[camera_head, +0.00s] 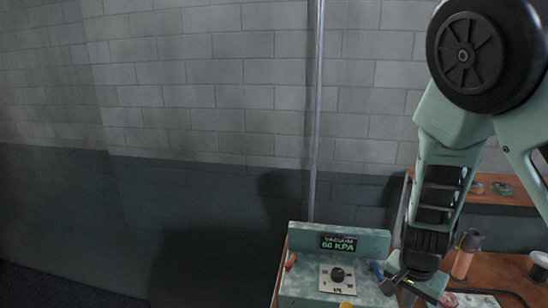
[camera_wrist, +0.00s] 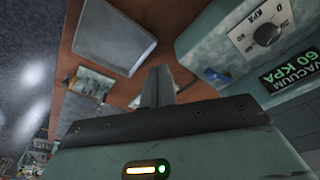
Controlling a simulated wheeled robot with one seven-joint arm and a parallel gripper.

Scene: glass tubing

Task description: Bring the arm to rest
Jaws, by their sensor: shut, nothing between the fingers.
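My arm (camera_head: 440,190) comes down from the upper right of the head view, with its wrist low beside a pale green vacuum box (camera_head: 305,280). My gripper (camera_wrist: 158,75) shows in the wrist view with its two dark fingers together and nothing between them. In the head view my gripper (camera_head: 408,284) is at the bottom edge, partly cut off, just right of the box's dial. The fingers point over a brown bench top (camera_wrist: 120,50), and I cannot tell their exact height above it.
The box has a dial (camera_head: 337,275) and a lit vacuum display (camera_head: 338,243). A grey tray (camera_wrist: 112,38) lies on the bench. An orange bottle (camera_head: 465,256) stands right of my wrist, below a wooden shelf (camera_head: 500,196). A thin pole (camera_head: 316,120) rises behind the box. The left side shows bare wall.

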